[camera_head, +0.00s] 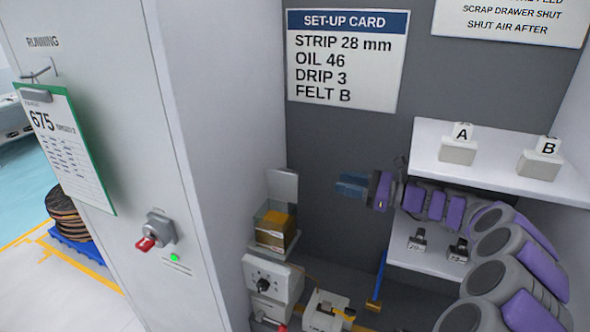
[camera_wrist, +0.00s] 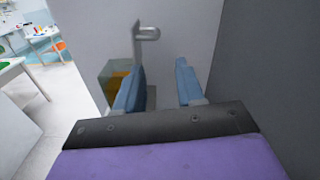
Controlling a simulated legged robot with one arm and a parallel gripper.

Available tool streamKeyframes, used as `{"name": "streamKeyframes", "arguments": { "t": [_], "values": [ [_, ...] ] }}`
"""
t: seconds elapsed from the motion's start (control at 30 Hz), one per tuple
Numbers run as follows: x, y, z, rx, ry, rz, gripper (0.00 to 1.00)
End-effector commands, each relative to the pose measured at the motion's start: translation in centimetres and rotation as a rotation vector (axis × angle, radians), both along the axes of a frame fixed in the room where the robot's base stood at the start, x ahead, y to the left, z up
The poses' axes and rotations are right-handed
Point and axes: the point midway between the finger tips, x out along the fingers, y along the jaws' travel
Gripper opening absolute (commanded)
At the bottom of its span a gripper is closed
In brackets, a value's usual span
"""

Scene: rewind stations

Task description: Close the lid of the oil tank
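The oil tank (camera_head: 275,238) is a small clear box with amber oil, standing on a ledge beside the tall cabinet. Its pale lid (camera_head: 283,187) stands upright at the tank's back edge, so the tank is open. My gripper (camera_head: 352,185) is to the right of the tank and lid, apart from both. In the wrist view its two blue fingers are spread with nothing between them (camera_wrist: 161,78). There the tank (camera_wrist: 117,78) is partly hidden behind the left finger. A grey handle-like piece (camera_wrist: 148,33) shows above it; the lid's outline is hard to tell there.
A white unit with a black knob (camera_head: 264,284) is below the tank. A shelf (camera_head: 497,172) with blocks A (camera_head: 459,148) and B (camera_head: 540,162) is at right, close to my arm. The tall cabinet (camera_head: 110,120) with a red switch (camera_head: 147,243) bounds the left.

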Motion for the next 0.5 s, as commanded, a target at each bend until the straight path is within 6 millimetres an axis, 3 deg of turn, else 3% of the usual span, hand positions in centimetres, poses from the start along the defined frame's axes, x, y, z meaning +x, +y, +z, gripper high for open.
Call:
{"name": "streamKeyframes", "arguments": {
  "t": [0.1, 0.5],
  "values": [
    [0.7, 2.2, -0.1, 0.000, 0.001, 0.007, 0.38],
    [3.8, 7.8, 0.0, 0.010, 0.000, 0.003, 0.38]
  ]
}}
